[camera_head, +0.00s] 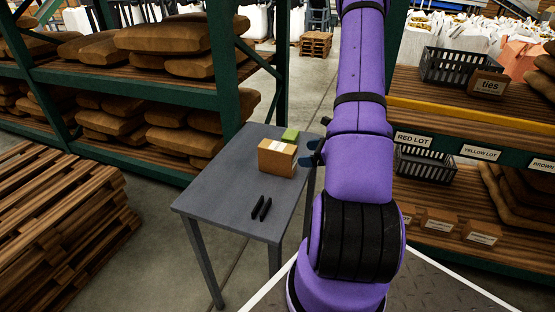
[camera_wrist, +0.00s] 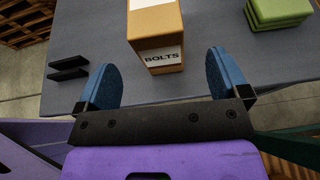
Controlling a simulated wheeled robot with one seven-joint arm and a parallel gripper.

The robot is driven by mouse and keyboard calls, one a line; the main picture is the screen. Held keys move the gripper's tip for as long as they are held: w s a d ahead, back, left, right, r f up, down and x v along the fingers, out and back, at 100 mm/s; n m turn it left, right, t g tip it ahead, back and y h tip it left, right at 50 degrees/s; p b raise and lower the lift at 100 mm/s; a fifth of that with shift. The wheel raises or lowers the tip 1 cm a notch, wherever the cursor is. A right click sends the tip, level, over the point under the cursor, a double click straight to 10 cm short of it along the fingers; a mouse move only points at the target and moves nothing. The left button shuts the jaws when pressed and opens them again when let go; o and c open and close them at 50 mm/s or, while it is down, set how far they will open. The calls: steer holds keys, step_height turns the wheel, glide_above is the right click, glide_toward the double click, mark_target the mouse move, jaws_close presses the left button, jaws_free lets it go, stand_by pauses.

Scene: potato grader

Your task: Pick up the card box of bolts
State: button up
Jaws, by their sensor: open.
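The card box of bolts (camera_head: 277,157) stands on the grey table (camera_head: 225,190). In the wrist view the box (camera_wrist: 154,22) carries a white label reading BOLTS on the side facing me. My gripper (camera_wrist: 164,80) is open, with its blue pads spread left and right of the box's near end. The box lies ahead of and between the two pads, and I see no contact. In the head view my gripper (camera_head: 316,152) is at the table's right edge, beside the box and partly hidden by my purple arm.
A green stack (camera_head: 291,134) sits behind the box, to its right in the wrist view. Two black bars (camera_head: 261,208) lie on the table's near part. Racks with sacks (camera_head: 180,65) stand behind; a shelf with crates (camera_head: 460,68) is on the right. Pallets (camera_head: 60,215) are stacked left.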

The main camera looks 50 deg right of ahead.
mark_target(295, 155)
steer(key=x, duration=0.8)
steer(key=shift+a, duration=0.15)
steer(key=c, duration=1.1)
steer(key=shift+c, duration=0.2)
